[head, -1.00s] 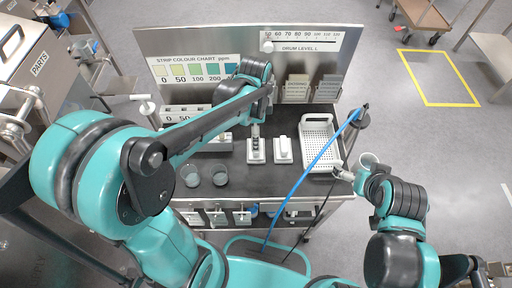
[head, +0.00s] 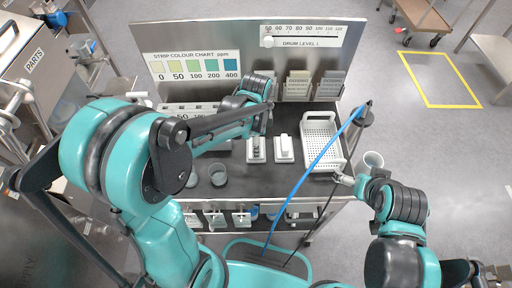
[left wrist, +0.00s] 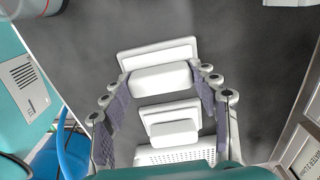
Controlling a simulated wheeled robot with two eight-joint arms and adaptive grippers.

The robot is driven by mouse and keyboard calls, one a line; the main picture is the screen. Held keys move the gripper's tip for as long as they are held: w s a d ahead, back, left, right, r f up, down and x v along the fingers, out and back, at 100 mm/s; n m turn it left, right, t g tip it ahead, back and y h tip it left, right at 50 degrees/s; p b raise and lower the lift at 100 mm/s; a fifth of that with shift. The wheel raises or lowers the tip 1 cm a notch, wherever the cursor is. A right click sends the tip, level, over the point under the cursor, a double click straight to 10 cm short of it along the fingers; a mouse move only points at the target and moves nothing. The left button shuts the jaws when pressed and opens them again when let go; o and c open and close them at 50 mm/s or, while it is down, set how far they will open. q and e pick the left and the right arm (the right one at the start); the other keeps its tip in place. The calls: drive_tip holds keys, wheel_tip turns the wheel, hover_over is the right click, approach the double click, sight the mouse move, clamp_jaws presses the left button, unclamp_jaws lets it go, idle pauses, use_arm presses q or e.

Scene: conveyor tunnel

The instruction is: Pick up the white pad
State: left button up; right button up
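Two white pads on white bases stand side by side on the dark bench. The left one (head: 256,147), with dark grey parts showing in the head view, is the upper pad in the left wrist view (left wrist: 160,78). The right one (head: 285,146) is the lower pad there (left wrist: 172,132). My left gripper (left wrist: 160,75) points down over the left pad, its spread fingers at the pad's two ends; contact is not clear. My forearm hides much of this gripper in the head view. My right gripper (head: 342,179) is at the bench's right front edge; its finger gap is too small to read.
A white perforated tray (head: 337,163) stands right of the pads. A blue hose (head: 318,160) crosses in front of it. An upright panel with a colour chart (head: 197,80) closes the bench's back.

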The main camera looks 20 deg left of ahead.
use_arm(q)
drive_tip(key=shift+c, duration=0.7)
drive_tip(key=shift+r+p, duration=0.35)
drive_tip(key=shift+r, duration=0.2)
drive_tip(key=r+p, duration=0.1)
drive_tip(key=r, duration=0.1)
drive_tip(key=d+r+p, duration=0.1)
drive_tip(key=r, duration=0.1)
drive_tip(key=w+d+r+p, duration=0.1)
drive_tip(key=d+r+p, duration=0.2)
drive_tip(key=d+r, duration=0.3)
drive_tip(key=d, duration=0.4)
drive_tip(key=shift+w+d, duration=0.25)
drive_tip(key=shift+d, duration=0.05)
